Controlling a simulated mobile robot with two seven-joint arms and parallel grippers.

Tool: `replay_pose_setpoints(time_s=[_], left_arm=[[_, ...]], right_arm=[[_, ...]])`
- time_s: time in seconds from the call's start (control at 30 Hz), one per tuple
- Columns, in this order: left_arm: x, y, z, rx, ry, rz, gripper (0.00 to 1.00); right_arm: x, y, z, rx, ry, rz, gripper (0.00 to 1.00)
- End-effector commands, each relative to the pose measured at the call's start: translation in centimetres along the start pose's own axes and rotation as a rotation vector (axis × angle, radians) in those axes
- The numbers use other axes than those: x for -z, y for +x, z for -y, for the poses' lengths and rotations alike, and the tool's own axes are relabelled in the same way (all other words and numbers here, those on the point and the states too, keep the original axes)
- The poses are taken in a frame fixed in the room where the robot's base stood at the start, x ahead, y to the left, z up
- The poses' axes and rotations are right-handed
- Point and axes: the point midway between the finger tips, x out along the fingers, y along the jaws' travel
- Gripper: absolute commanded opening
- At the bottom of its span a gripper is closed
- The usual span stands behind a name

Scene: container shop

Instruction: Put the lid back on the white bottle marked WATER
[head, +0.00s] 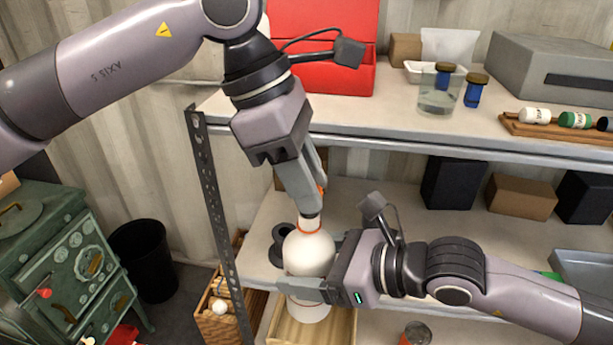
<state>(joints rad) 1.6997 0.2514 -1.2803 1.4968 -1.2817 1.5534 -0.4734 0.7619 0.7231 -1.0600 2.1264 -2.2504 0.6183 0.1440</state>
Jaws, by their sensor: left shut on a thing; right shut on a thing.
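The white bottle (308,252) stands upright at the lower middle, with an orange ring round its neck. No WATER marking is visible from here. My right gripper (312,285) comes in from the right and is shut on the bottle's body. My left gripper (311,203) points down from above and is shut on the lid, directly over the bottle's neck. The fingers mostly hide the lid; a small dark part (310,214) shows beneath them. I cannot tell whether the lid touches the neck or is seated on it.
A wooden tray (343,327) lies below the bottle. A dark round object (285,238) is close behind its left side. The perforated metal shelf post (212,190) stands to the left. The upper shelf carries a red box (345,79) and a glass beaker (436,98).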

Motion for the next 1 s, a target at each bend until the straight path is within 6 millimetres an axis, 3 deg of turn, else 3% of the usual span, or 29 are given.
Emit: replay_pose_setpoints(time_s=[0.27, 1.0], left_arm=[[0.6, 1.4, 0.0, 0.001, 0.000, 0.001, 0.04], [0.7, 1.8, 0.0, 0.001, 0.000, 0.000, 0.04]], right_arm=[[-0.1, 0.0, 0.0, 0.000, 0.000, 0.001, 0.20], [-0.1, 0.0, 0.0, 0.000, 0.000, 0.001, 0.20]])
